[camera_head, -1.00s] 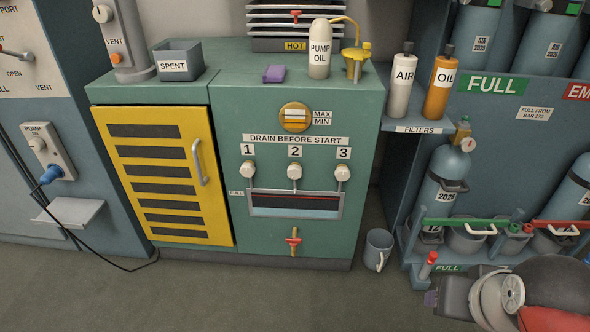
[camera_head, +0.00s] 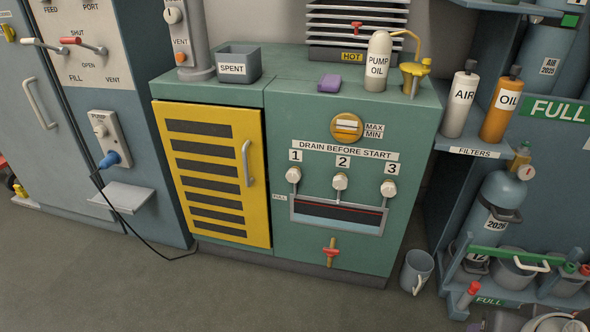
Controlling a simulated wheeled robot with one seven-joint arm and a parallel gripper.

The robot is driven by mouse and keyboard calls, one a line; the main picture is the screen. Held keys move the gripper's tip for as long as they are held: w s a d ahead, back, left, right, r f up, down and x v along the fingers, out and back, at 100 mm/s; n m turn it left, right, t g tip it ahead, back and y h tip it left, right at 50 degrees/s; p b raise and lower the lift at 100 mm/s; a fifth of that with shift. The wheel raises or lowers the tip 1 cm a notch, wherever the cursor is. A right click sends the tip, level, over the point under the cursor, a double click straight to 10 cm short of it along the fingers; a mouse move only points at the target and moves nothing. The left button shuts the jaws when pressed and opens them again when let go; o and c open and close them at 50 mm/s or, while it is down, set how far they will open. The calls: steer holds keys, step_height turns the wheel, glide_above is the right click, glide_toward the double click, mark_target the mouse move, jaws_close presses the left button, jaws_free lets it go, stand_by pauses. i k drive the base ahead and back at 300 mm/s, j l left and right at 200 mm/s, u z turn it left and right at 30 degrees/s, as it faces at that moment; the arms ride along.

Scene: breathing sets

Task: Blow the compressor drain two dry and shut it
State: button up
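The compressor drain two is the middle white knob (camera_head: 340,181) under the label 2 on the green compressor cabinet (camera_head: 300,232). Knob one (camera_head: 293,174) is on its left and knob three (camera_head: 388,188) on its right. Below them is a window (camera_head: 338,214) with dark and pale bands and a red line, beside a FULL label. A red-handled valve (camera_head: 331,252) sits under the window. Whether drain two is open or shut I cannot tell. My gripper is not clearly in view; parts at the bottom right edge are cut off.
A yellow louvred door (camera_head: 215,180) with a handle is left of the drains. The SPENT bin (camera_head: 238,64), purple block (camera_head: 328,83) and PUMP OIL bottle (camera_head: 378,62) stand on top. Floor in front is clear.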

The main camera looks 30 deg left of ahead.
mark_target(340, 182)
steer(key=i+l+u, duration=0.45)
steer(key=u, duration=0.25)
steer(key=i+l+u, duration=0.15)
steer(key=l+u, duration=0.2)
